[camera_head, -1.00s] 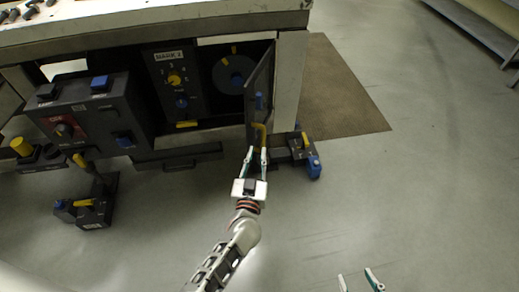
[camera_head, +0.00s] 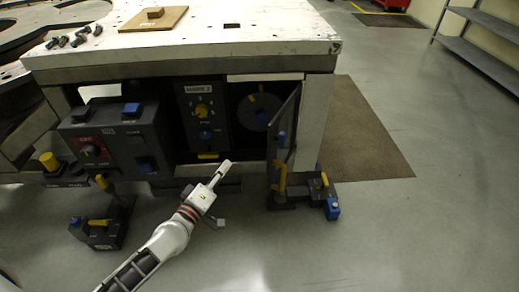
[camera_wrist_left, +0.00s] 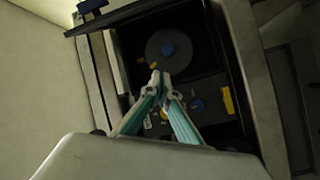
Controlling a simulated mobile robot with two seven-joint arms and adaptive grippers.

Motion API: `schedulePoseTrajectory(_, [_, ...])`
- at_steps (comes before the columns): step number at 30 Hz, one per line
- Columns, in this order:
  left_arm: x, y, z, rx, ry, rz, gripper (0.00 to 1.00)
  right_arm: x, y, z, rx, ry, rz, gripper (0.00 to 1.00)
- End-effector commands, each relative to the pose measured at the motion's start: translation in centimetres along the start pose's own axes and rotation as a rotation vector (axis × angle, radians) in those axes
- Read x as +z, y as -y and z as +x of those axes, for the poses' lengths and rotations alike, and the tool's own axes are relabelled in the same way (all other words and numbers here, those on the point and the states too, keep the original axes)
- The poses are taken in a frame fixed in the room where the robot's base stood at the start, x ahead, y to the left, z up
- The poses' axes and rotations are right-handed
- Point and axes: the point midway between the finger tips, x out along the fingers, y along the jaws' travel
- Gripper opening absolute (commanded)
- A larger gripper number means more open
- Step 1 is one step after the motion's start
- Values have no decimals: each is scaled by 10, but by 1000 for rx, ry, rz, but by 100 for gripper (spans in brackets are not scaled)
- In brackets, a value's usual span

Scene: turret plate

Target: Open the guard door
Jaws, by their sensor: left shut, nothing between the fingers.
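The guard door (camera_head: 287,135) is a dark panel at the right side of the bay under the bench. My right gripper is out of view.
A control panel (camera_head: 204,116) with yellow and blue knobs is left of the plate. A dark box (camera_head: 115,150) with buttons stands further left. A low dark fixture with a blue block (camera_head: 332,208) sits on the floor by the door.

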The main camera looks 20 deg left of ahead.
Motion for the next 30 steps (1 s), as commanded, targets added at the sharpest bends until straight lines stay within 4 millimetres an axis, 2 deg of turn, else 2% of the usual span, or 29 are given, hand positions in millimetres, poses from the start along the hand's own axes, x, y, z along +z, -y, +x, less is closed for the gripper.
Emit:
schedulePoseTrajectory(2, [-11, -19, -8, 35, 71, -150, 0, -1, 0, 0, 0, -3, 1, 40])
schedulePoseTrajectory(6, [-15, -47, -21, 59, 183, -372, 0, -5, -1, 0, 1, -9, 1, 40])
schedulePoseTrajectory(10, [-14, -63, -28, 63, 244, -482, 0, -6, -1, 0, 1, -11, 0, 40])
schedulePoseTrajectory(14, [-13, -68, -25, 64, 258, -514, 0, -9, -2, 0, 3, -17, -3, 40])
schedulePoseTrajectory(19, [-11, -75, -3, 71, 254, -512, 0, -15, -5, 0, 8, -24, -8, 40])
schedulePoseTrajectory(30, [6, -79, 65, 65, 253, -511, 0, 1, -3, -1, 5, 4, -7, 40])
